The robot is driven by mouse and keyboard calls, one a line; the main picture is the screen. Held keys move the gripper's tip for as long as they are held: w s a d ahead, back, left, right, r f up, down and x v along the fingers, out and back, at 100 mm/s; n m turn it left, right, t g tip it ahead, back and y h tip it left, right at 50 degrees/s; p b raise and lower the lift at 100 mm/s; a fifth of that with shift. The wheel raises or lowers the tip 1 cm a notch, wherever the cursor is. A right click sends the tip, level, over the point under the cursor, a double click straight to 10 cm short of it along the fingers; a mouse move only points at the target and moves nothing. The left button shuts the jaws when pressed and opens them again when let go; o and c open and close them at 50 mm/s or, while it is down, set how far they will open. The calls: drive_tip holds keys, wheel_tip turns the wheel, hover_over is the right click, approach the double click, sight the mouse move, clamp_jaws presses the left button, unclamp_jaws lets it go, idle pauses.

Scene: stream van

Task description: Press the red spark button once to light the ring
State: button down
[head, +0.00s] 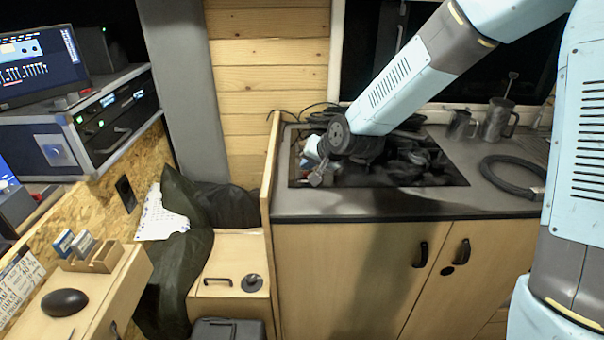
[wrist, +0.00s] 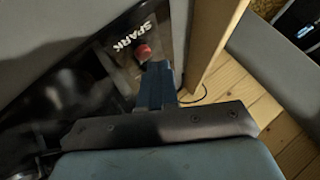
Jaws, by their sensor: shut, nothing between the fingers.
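The red spark button (wrist: 143,51) shows in the wrist view on a dark glossy panel, beside white lettering that reads SPARK (wrist: 132,36). My gripper (wrist: 157,68) is shut and empty, and its fingertips appear right at the button's lower edge. I cannot tell whether they touch it. In the head view my arm reaches from the upper right over the dark hob (head: 440,172), with my gripper (head: 316,180) at the hob's left end. The button is hidden there, and much of the hob is behind my arm. I see no flame.
A wooden partition (head: 270,170) rises just left of the hob; it is also close to my fingers in the wrist view (wrist: 205,45). Metal mugs (head: 498,118) and a coiled black hose (head: 512,176) stand on the counter at right. The counter front (head: 400,207) is clear.

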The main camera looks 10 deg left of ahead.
drive_tip(key=shift+f, duration=0.6)
idle(0.8)
idle(0.4)
drive_tip(key=shift+r, duration=0.85)
drive_tip(key=shift+w+r, duration=0.1)
wheel_tip(320, 180, up, 5)
drive_tip(key=shift+f, duration=0.1)
idle(0.7)
